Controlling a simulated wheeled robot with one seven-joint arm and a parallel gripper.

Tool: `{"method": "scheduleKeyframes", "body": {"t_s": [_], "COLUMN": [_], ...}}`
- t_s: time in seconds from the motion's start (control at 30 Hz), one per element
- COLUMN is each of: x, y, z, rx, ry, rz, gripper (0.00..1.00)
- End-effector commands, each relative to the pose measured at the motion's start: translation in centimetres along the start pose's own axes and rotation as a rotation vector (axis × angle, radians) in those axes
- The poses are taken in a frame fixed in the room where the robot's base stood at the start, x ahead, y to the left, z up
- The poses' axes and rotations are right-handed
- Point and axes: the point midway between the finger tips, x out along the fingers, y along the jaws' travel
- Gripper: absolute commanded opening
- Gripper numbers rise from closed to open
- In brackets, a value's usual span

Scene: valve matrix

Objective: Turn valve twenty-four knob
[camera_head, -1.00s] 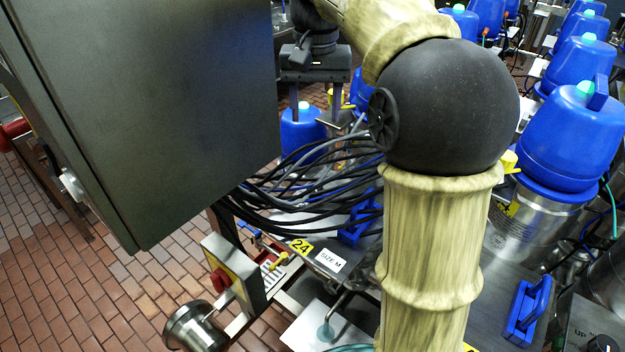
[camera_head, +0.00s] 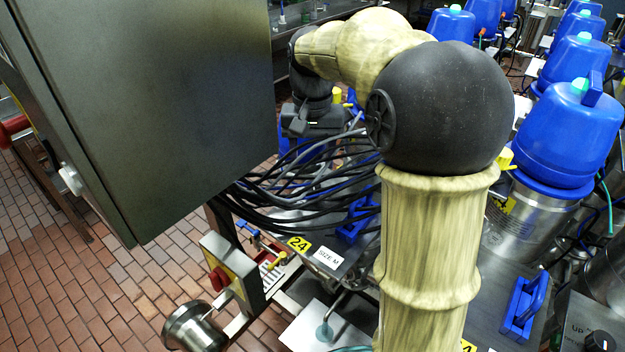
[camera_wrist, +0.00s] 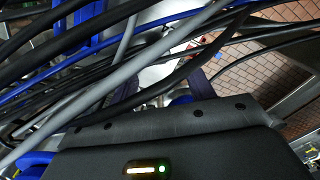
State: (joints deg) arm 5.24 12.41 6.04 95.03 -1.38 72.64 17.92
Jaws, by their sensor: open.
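A yellow tag reading 24 (camera_head: 299,244) sits beside a white "SIZE M" label (camera_head: 328,258) on a metal ledge below the cable bundle. A blue handle (camera_head: 357,218) stands just above these labels, partly behind my arm. I cannot tell which part is the valve twenty-four knob. My gripper (camera_head: 318,122) is above and behind the cables, up from the tag. In the wrist view my gripper (camera_wrist: 160,88) is open, its fingers partly hidden by cables crossing close in front. I see nothing between them.
Thick black and grey cables (camera_head: 290,190) hang between my gripper and the tag. A large dark cabinet (camera_head: 140,100) fills the left. A red button box (camera_head: 232,272) and a metal cup (camera_head: 195,328) stand lower left. Blue-capped canisters (camera_head: 568,130) line the right.

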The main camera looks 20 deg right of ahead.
Motion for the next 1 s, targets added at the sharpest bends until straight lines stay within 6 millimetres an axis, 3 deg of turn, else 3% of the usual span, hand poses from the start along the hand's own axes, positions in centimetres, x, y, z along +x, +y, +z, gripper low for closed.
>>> {"method": "scheduleKeyframes", "body": {"t_s": [0.33, 0.73, 0.97, 1.0], "x": [5.7, 6.7, 6.7, 6.7], "y": [0.0, 0.0, 0.0, 0.0], "z": [0.1, 0.0, 0.0, 0.0], "rx": [0.0, -0.001, -0.001, -0.001], "ry": [-0.003, 0.001, 0.0, 0.0], "rz": [0.001, 0.0, -0.001, -0.001], "gripper": [0.54, 0.54, 0.1, 0.09]}}
